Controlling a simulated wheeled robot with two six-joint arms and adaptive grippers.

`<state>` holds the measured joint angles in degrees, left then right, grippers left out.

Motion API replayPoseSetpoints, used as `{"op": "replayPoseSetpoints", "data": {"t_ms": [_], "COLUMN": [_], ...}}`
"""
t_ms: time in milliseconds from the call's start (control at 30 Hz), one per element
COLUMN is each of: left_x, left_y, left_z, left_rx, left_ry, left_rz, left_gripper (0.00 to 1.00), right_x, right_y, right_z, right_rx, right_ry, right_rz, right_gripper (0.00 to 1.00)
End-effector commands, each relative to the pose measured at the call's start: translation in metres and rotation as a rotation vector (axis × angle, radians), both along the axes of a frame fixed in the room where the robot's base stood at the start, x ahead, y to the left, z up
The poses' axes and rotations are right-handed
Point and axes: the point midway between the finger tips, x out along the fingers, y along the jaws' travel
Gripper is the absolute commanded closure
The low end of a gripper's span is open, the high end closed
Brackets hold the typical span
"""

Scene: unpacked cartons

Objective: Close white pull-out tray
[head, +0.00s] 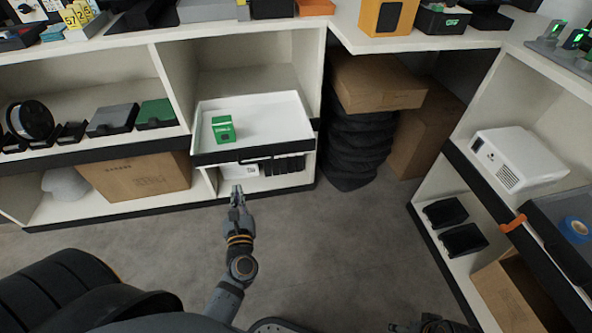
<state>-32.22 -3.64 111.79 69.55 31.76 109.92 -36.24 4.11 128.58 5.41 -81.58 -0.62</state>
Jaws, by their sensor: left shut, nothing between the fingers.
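The white pull-out tray (267,120) sits in the middle bay of the shelf unit, pulled out toward me, with a dark front edge. A small green box (223,129) stands in its left part. My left gripper (237,190) is shut and empty. It appears just below the tray's front edge in the picture, in front of the lower compartment; I cannot tell if it touches anything. A dark part that looks like my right gripper (405,327) shows at the bottom edge, mostly cut off, its fingers unclear.
Below the tray are a white item and a row of black items (284,166). Stacked tyres (355,145) and cardboard boxes (378,82) stand to the right. A right-hand shelf holds a white projector (518,158). More tyres (55,290) lie at lower left. The middle floor is clear.

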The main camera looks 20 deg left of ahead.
Motion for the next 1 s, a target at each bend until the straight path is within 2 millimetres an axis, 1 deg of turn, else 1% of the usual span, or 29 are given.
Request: {"op": "replayPoseSetpoints", "data": {"t_ms": [167,267,467,700,833,1000], "left_x": [0.003,0.012,0.047,0.091,0.107,0.118], "left_y": [0.002,0.007,0.029,0.055,0.065,0.072], "left_z": [0.003,0.004,0.005,0.003,0.002,0.002], "left_rx": [-0.007,-0.005,-0.001,-0.002,-0.003,-0.003], "left_ry": [-0.007,-0.008,-0.006,-0.006,-0.003,-0.002], "left_rz": [0.001,-0.001,0.000,0.000,0.000,-0.001], "left_gripper": [1.00,1.00,1.00,1.00,1.00,1.00], "right_x": [0.000,0.000,-0.001,-0.002,0.001,0.001], "right_y": [0.000,-0.001,-0.002,-0.003,-0.002,-0.001], "right_z": [0.004,0.007,0.012,0.010,0.008,0.007], "right_rx": [0.000,-0.003,-0.011,-0.011,-0.009,-0.007], "right_ry": [0.000,0.007,0.027,0.030,0.019,0.010], "right_rz": [0.000,0.000,-0.001,-0.002,-0.001,0.000], "right_gripper": [0.27,0.27,0.27,0.27,0.27,0.27]}}
